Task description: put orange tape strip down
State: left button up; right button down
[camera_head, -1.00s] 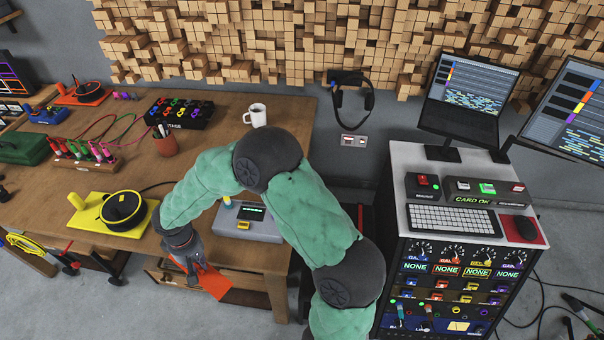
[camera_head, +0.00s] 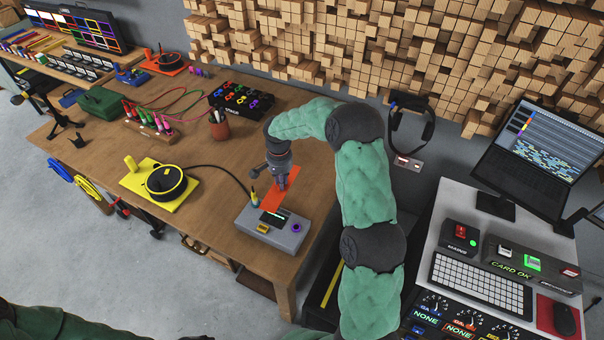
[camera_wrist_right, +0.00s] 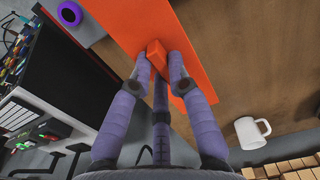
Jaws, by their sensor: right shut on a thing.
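The orange tape strip (camera_head: 294,171) is a flat, bright orange piece over the wooden table, just behind the grey device. My right gripper (camera_head: 282,184) points down at it. In the right wrist view the fingers (camera_wrist_right: 158,68) are shut on a small orange block (camera_wrist_right: 156,54) on the strip (camera_wrist_right: 200,65). The strip is close to the tabletop; I cannot tell whether it touches. My gripper hides its middle in the head view. A green arm of mine shows at the bottom left, but the left gripper is out of view.
The grey device (camera_head: 270,232) with a purple knob stands at the table's front right edge. A yellow plate with a black reel (camera_head: 165,183) lies left; its cable runs to the device. A pen cup (camera_head: 219,128) stands behind. A white mug (camera_wrist_right: 250,132) shows in the wrist view.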

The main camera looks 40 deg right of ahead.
jog(key=b, duration=0.1)
send_near(310, 185)
jog(key=a+r, duration=0.3)
jog(key=a, duration=0.1)
jog(key=shift+m, duration=0.4)
jog(key=d+f, duration=0.1)
jog(key=f, duration=0.1)
jog(key=d+f+b, duration=0.1)
jog(key=f, duration=0.1)
jog(key=shift+s+d, duration=0.1)
jog(key=shift+d, duration=0.2)
jog(key=shift+d+f, duration=0.75)
jog(key=shift+f, duration=0.15)
jog(key=shift+f+b, duration=0.65)
jog(key=shift+f, duration=0.9)
jog(key=shift+f, duration=0.15)
jog(key=c, duration=1.2)
grip_release()
